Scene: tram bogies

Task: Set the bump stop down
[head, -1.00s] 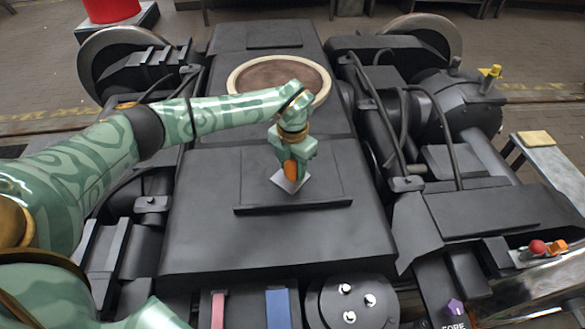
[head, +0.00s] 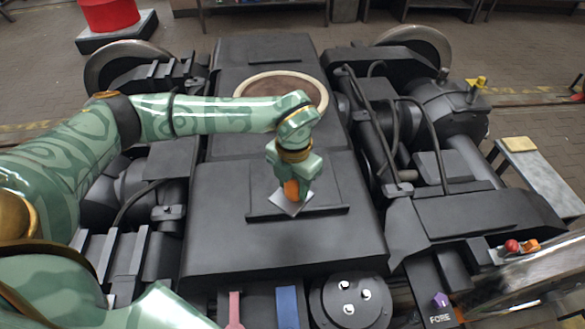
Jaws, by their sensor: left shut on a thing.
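The bump stop (head: 292,190) is an orange piece with a pale grey square plate under it. My left gripper (head: 293,178) is shut on it, reaching down from above, and the fingers hide part of the orange piece. The bump stop is over the dark centre deck of the bogie (head: 230,235). The lower corner of its plate overlaps the raised black ledge (head: 325,210) in the head view. I cannot tell whether the plate touches the surface. My right gripper is not in view.
A round pale-rimmed recess (head: 240,92) lies behind on the bogie. Black hoses (head: 435,145) and a motor housing are on the right. Pink (head: 234,305) and blue (head: 287,305) strips and a round bolted cover (head: 335,312) are in front. A bench (head: 545,170) stands at far right.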

